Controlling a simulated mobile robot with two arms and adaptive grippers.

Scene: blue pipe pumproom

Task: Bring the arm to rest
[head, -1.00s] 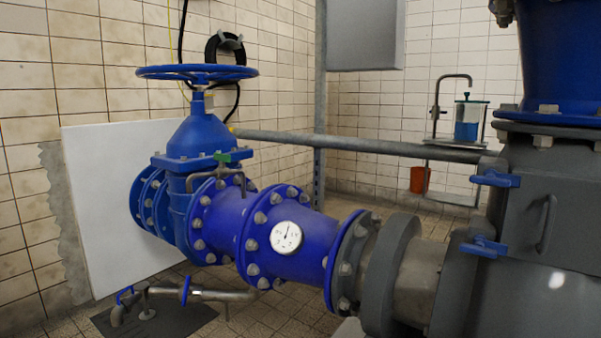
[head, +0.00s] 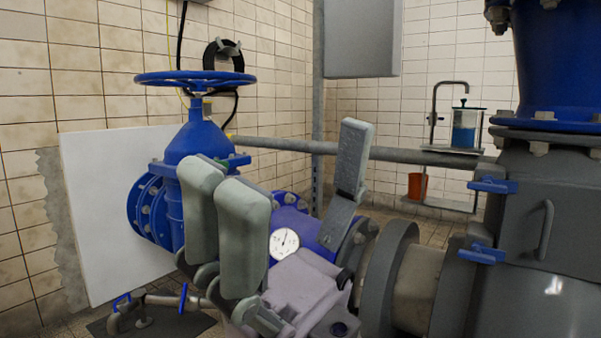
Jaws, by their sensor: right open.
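My right gripper (head: 282,178) has come up from the bottom of the head view, in front of the blue pipe. Its two grey-green finger pads on the left and the single finger on the right stand wide apart, with nothing between them. It hides much of the blue flanged pipe (head: 318,228). The round white gauge (head: 284,243) shows just between the fingers, behind the gripper's body; I cannot tell how far apart they are. My left gripper is not in view.
A blue valve with a large handwheel (head: 195,79) stands to the left of the gripper. A grey tank (head: 545,220) with blue handles fills the right. A grey horizontal pipe (head: 410,155) runs behind.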

